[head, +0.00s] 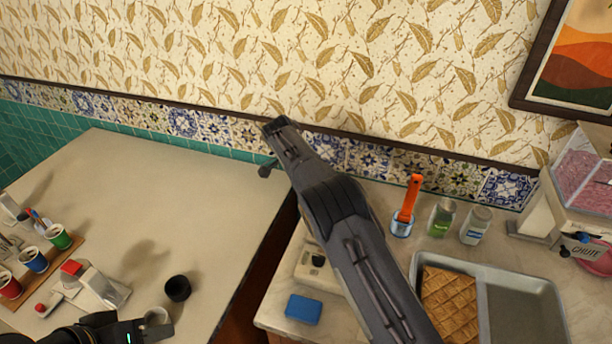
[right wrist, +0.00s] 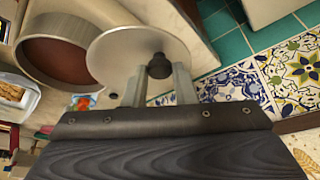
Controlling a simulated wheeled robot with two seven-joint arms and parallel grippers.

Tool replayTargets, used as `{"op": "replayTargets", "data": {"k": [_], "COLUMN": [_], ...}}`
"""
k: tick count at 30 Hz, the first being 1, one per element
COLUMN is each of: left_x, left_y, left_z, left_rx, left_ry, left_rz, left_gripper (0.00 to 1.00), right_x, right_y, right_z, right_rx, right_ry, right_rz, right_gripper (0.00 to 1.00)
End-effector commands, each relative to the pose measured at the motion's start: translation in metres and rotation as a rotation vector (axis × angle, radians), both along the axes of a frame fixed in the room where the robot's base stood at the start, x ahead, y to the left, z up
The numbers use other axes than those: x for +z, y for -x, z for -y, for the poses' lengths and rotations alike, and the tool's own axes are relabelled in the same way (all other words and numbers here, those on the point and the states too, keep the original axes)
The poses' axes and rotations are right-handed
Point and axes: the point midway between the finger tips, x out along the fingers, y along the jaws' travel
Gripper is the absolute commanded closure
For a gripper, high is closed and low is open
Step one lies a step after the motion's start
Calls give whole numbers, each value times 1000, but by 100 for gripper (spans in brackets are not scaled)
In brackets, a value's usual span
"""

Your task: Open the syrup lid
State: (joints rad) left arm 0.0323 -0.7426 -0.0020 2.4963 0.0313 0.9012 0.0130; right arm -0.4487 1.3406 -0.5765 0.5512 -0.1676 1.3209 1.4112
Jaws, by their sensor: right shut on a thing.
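In the right wrist view, my right gripper (right wrist: 160,78) is shut on the dark knob (right wrist: 159,66) of a round, pale metal lid (right wrist: 125,50). The lid is off to one side of a round metal pot (right wrist: 30,75), whose open top shows reddish-brown syrup (right wrist: 65,60). The lid's edge overlaps the pot's rim in the picture; I cannot tell whether they touch. In the head view, a dark arm of mine crosses the middle, and the pot and lid cannot be made out. My left gripper (head: 135,328) is dark, low at the left, partly cut off; its jaws are unclear.
The left counter (head: 170,200) holds red, blue and green cups (head: 35,260), a small machine (head: 95,288) and a black cup (head: 178,288). On the right counter are a blue block (head: 303,309), an orange-handled tool (head: 409,198), two jars (head: 458,222) and a waffle tray (head: 520,280).

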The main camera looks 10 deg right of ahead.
Motion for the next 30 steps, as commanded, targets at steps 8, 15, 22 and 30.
{"op": "replayTargets", "data": {"k": [8, 15, 22, 30], "left_x": [8, 8, 8, 8], "left_y": [0, 0, 0, 0], "left_z": [0, 0, 0, 0], "left_rx": [0, 0, 0, 0], "left_ry": [0, 0, 0, 0], "left_rz": [0, 0, 0, 0], "left_gripper": [64, 64, 64, 64], "right_x": [0, 0, -1, 0], "right_y": [-3, -3, -3, -3], "right_z": [1, 1, 1, 2], "right_rx": [-48, -51, -50, -50], "right_ry": [-2, -2, -1, -1], "right_rz": [-1, -1, -2, 0], "right_gripper": [100, 100, 64, 54]}}
